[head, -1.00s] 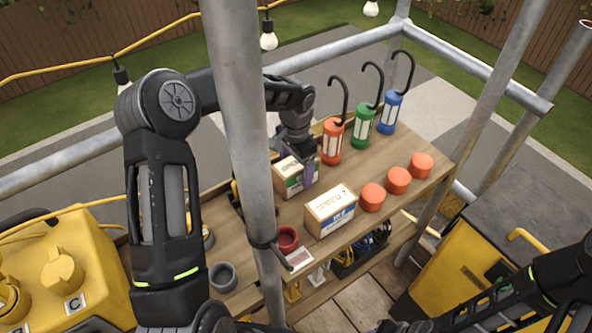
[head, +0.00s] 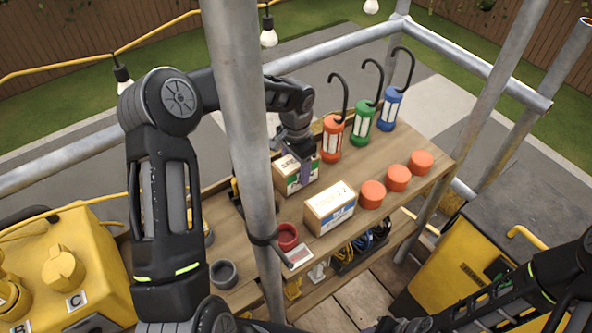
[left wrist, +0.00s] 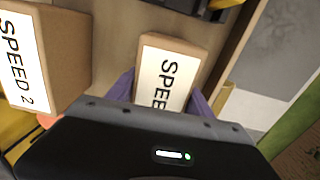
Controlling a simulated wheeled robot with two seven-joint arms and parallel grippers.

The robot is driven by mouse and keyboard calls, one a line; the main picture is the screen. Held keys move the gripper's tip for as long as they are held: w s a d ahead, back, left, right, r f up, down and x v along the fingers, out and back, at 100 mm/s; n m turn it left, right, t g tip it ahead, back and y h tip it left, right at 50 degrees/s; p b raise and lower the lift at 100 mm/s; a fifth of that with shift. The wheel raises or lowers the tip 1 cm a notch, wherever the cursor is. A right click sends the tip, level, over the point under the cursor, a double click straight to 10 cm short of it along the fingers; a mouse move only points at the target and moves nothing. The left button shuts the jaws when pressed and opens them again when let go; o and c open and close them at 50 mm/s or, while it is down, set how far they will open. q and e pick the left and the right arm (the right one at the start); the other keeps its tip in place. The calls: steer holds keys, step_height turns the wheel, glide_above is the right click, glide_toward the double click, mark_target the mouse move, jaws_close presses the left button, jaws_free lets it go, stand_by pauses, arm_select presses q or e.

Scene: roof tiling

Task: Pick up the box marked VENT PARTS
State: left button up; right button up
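Two cardboard boxes with white top labels stand on the wooden bench. The far box (head: 284,176) has a green-marked side label, and the near box (head: 318,216) a blue-marked one. I cannot read VENT PARTS on either. My left gripper (head: 306,172) is down at the far box. In the left wrist view a box lettered "SPEE" (left wrist: 170,65) lies between the purple fingers, which look open with slight gaps beside it. Another box reading "SPEED 2" (left wrist: 60,60) stands to the left there. My right gripper (head: 385,325) is only partly in view at the bottom edge.
Orange, green and blue hooked lanterns (head: 362,122) stand along the bench's back. Several orange round pieces (head: 398,178) line its front right. A red cup (head: 288,237) and grey cup (head: 224,273) are front left. A scaffold pole (head: 245,120) rises in front.

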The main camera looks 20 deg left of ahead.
arm_select(q)
jaws_close()
stand_by(0.4)
steer(key=shift+r, duration=0.1)
steer(key=shift+r, duration=0.85)
step_height(320, 180, up, 16)
steer(key=b, duration=0.2)
stand_by(0.4)
